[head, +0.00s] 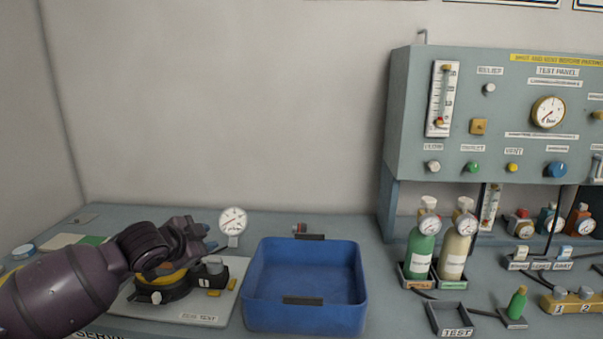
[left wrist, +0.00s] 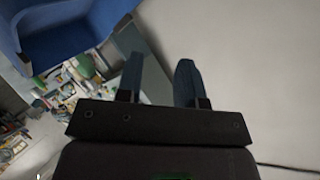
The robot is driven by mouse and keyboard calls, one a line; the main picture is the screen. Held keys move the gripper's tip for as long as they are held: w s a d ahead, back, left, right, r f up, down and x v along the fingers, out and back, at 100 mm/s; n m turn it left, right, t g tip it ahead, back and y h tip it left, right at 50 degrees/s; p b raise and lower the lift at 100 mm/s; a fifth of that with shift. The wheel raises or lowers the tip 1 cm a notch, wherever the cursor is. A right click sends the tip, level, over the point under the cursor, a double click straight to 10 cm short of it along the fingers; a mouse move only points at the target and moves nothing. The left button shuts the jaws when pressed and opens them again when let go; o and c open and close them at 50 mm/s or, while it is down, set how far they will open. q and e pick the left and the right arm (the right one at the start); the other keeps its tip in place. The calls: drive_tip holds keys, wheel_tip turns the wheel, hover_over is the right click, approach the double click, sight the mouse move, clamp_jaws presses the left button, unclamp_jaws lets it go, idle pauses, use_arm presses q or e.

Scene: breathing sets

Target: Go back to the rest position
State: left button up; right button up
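My left arm comes in from the lower left of the head view, and its left gripper (head: 208,238) is above the board (head: 205,320) that bears a black and yellow fixture (head: 165,287). The left wrist view shows the left gripper's two fingers (left wrist: 158,72) apart with nothing between them. The arm hides part of the board and fixture. A round dial gauge (head: 233,221) stands just behind the gripper, to its right in the picture. My right gripper is in neither view.
A blue open bin (head: 268,309) stands right of the board and looks empty. Farther right are a green cylinder (head: 421,254), a cream cylinder (head: 454,257), a small tray (head: 451,333) and the grey test panel (head: 410,130). The wall (head: 220,100) rises behind the bench.

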use_arm(q)
drive_tip(key=s+d+f+n+t+h, duration=0.1)
drive_tip(key=s+f+n, duration=0.1)
drive_tip(key=s+f, duration=0.35)
drive_tip(key=s+d+f+n+t, duration=0.1)
drive_tip(key=s+f+n+t, duration=0.15)
drive_tip(key=s+f, duration=0.3)
drive_tip(key=s+a+f+n+g+y, duration=0.2)
drive_tip(key=s+a+f+n+y, duration=0.1)
drive_tip(key=s+f, duration=0.7)
drive_tip(key=s+a+f+n+g+y, duration=0.2)
drive_tip(key=s+a+f+n, duration=0.3)
drive_tip(key=s+f, duration=0.6)
drive_tip(key=shift+s+f+y, duration=0.25)
drive_tip(key=shift+s+y, duration=0.35)
drive_tip(key=shift+s, duration=2.65)
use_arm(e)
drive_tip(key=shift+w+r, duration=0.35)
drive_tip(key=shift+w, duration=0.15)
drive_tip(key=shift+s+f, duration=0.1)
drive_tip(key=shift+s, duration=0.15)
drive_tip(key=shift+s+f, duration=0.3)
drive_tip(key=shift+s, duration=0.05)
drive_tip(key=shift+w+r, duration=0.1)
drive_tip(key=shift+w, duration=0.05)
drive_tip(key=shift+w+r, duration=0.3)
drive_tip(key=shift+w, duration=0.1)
